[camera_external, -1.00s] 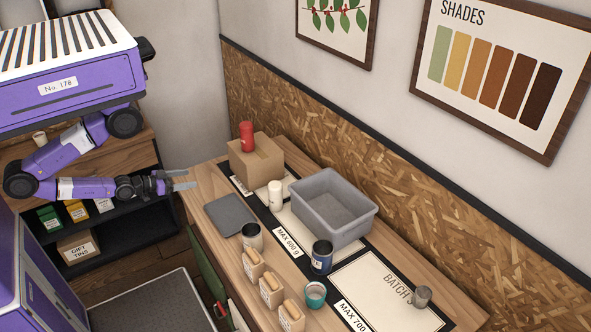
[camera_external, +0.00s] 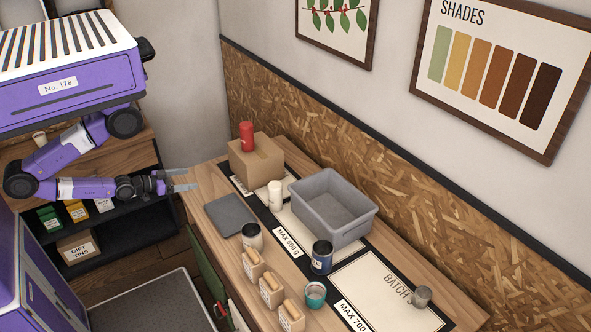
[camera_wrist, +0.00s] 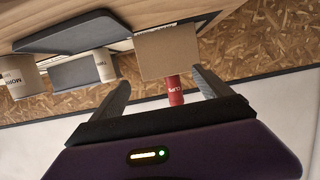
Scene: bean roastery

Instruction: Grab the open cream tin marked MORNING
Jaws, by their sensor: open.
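The open cream tin (camera_external: 252,237) stands upright on the wooden table, behind the row of tan packets, with a dark interior showing at its top. In the wrist view, where the scene appears upside down, a cream tin (camera_wrist: 18,78) sits at the left edge, partly cut off, with lettering that starts like MORN. My gripper (camera_external: 187,179) is open and empty at the table's far left edge, away from the tin. In the wrist view my gripper (camera_wrist: 160,78) has its fingers spread wide, with nothing held between them.
A dark slate (camera_external: 229,215) lies between my gripper and the tin. A cardboard box (camera_external: 256,160) carries a red canister (camera_external: 247,136).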

